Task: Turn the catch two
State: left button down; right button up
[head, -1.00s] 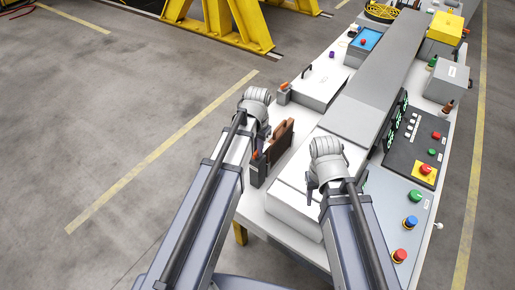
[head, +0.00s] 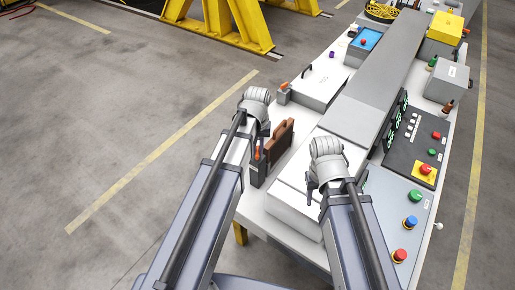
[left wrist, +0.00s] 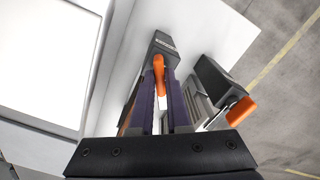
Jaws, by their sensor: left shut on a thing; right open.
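A catch (head: 257,172) with a dark block and an orange lever (head: 257,150) stands on the near left of the white bench. In the left wrist view, an orange lever (left wrist: 158,70) on a dark, labelled block (left wrist: 163,44) lies between the fingers of my left gripper (left wrist: 158,88), which is shut on it. My left gripper (head: 264,132) hides part of this area in the head view. A second orange lever (left wrist: 240,111) on a dark block shows to the right in the left wrist view. My right gripper (head: 311,188) is open and empty above a white box.
A brown object (head: 281,142) stands beside the near catch. Another orange-levered block (head: 284,93) is farther along the bench's left edge. A control panel with coloured knobs (head: 411,222) lies at right.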

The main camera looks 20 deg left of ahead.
aim_at(257, 150)
pick_arm(q)
jog(key=n, duration=0.6)
jog(key=shift+n, duration=0.3)
jog(key=n, duration=0.4)
jog(key=shift+n, duration=0.7)
jog(key=c, duration=0.9)
grip_release()
pick_arm(e)
jog(key=shift+r, duration=0.1)
pick_arm(q)
notch_tip(257, 150, up, 8)
jog(key=p, duration=0.8)
pick_arm(e)
notch_tip(257, 150, up, 8)
